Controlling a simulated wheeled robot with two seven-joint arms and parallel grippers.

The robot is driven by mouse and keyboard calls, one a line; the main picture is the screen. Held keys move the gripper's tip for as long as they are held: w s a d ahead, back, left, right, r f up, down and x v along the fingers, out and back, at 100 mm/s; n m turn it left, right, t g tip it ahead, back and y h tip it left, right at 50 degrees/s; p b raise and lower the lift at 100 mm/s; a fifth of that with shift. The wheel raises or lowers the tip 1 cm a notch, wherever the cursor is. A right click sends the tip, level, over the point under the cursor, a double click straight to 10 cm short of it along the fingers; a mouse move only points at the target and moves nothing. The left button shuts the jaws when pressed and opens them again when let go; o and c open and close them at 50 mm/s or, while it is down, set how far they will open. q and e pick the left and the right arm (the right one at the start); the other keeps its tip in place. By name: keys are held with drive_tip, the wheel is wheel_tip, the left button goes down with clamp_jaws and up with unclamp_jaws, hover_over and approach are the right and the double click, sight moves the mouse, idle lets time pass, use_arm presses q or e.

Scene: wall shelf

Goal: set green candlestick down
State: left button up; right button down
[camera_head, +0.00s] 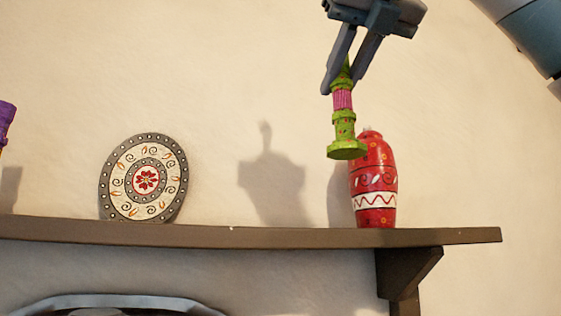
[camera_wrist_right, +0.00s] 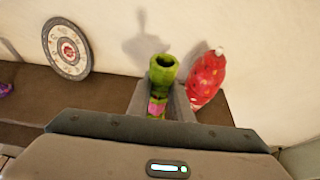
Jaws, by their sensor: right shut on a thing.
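The green candlestick (camera_head: 344,130) with a pink middle hangs upright in my right gripper (camera_head: 340,72), which is shut on its upper part. Its round base is above the wall shelf (camera_head: 270,236) and apart from it, in front of the upper left side of the red vase. In the right wrist view the candlestick (camera_wrist_right: 161,75) shows between the fingers of my right gripper (camera_wrist_right: 160,98), with a green hollow end facing the camera. My left gripper is in neither view.
The red patterned vase (camera_head: 375,185) stands near the shelf's right end. A round decorated plate (camera_head: 144,178) leans on the wall at the left. A purple object (camera_head: 5,122) is cut off at the left edge. The shelf between plate and vase is clear.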

drive_tip(key=w+a+f+p, duration=0.2)
drive_tip(key=w+a+f, duration=0.4)
drive_tip(key=w+a, duration=0.1)
drive_tip(key=shift+w+a+f, duration=0.15)
drive_tip(key=shift+w+f, duration=0.05)
drive_tip(key=shift+f, duration=0.15)
